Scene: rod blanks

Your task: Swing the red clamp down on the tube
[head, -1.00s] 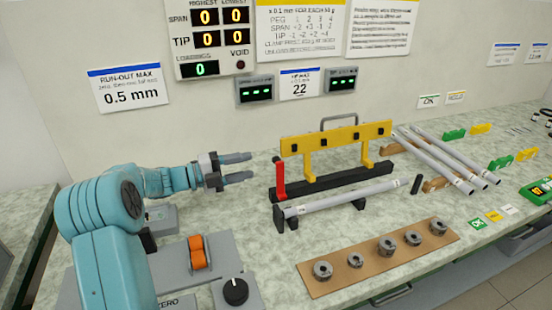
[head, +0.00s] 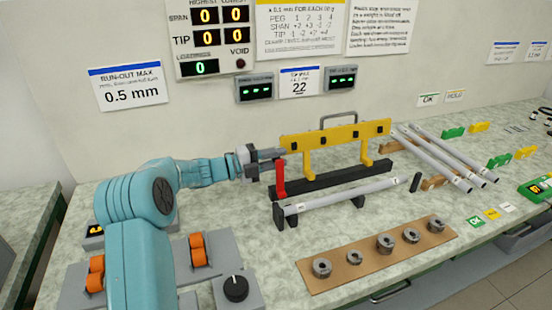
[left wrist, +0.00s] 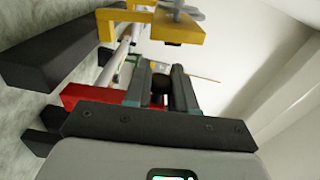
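The red clamp (head: 280,179) stands upright at the left end of the tube (head: 345,197). The pale tube lies level on dark supports in front of a long black bar. My left gripper (head: 278,160) is open, its fingers pointing right, close to the clamp's top; I cannot tell if they touch. In the left wrist view red (left wrist: 85,95) shows beside the open fingers (left wrist: 160,85), and a dark shape sits between them. The tube (left wrist: 118,58) runs away from them there. My right gripper is not in view.
A yellow rail (head: 335,138) with a grey handle stands behind the tube. Several spare tubes (head: 440,160) lie at the right. A brown board (head: 375,258) with several metal collars lies in front. An orange rocker switch (head: 198,249) and black knob (head: 235,289) sit at front left.

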